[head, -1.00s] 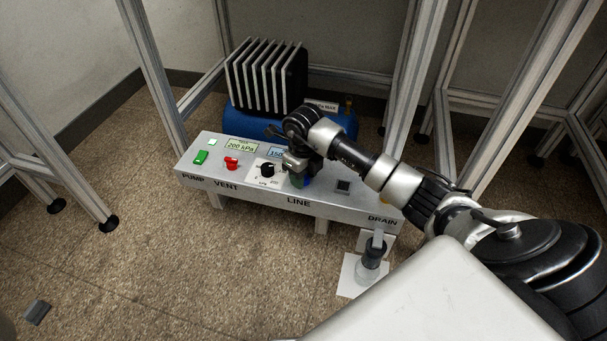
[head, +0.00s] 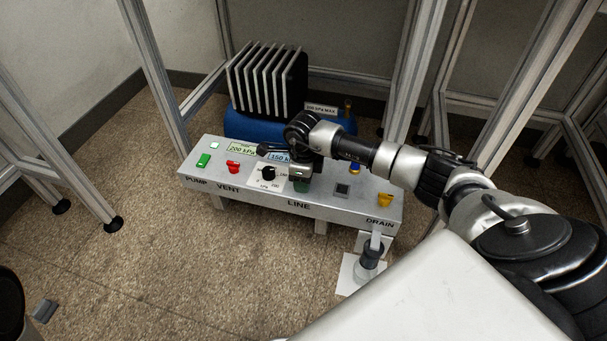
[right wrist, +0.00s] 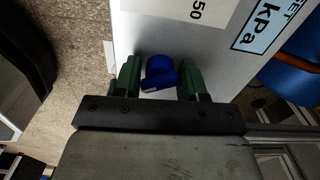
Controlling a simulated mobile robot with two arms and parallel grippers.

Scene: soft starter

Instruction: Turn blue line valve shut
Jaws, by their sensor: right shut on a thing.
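The blue line valve is a small blue knob (right wrist: 160,73) on the grey control panel (head: 250,190), above the word LINE. In the right wrist view it sits between the two green-padded fingers of my right gripper (right wrist: 160,80). My right gripper (head: 301,184) reaches down onto the panel in the head view and is shut on the knob. There the gripper hides the knob. My left gripper does not show.
The panel also carries a green switch (head: 203,160), a red vent knob (head: 233,166), a black dial (head: 268,173) and a yellow drain knob (head: 385,200). Behind stands a blue tank (head: 245,127) with a finned black unit (head: 268,78). Metal frame legs flank the panel.

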